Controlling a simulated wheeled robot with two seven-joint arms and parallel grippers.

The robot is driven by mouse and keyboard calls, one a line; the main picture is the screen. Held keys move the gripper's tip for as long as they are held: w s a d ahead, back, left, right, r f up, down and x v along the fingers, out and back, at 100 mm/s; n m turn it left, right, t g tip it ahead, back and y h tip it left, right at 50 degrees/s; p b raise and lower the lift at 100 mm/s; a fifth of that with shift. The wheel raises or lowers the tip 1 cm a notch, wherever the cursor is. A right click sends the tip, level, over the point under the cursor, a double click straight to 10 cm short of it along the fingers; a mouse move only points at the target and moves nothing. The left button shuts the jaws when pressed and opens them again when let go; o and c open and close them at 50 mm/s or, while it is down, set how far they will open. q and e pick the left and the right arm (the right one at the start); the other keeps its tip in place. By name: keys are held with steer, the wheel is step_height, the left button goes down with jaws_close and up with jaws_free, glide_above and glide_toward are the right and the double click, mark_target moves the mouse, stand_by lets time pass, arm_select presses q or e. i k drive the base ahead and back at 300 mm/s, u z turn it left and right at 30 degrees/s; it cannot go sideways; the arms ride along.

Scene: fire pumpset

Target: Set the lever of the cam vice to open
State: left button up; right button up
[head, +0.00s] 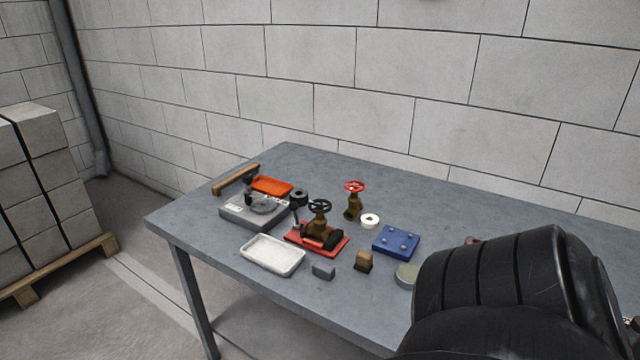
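The cam vice (302,240) has a red base and stands near the middle of the grey table's left part. A brass valve (315,228) with a black handwheel sits in it. A dark upright piece with a knob (295,212), which looks like the vice's lever, rises at its left side. The lever's exact angle is too small to tell. Neither of my grippers shows. A large black link of mine covers the lower right.
On the table (215,285) stand a grey scale-like device (240,212), orange tray (271,186), white tray (272,262), second valve with red handwheel (354,203), white ring (370,220), blue plate (396,242) and small blocks. A block pallet (60,265) stands left.

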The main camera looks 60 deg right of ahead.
mark_target(293, 206)
steer(key=k, duration=0.2)
steer(key=z, duration=1.4)
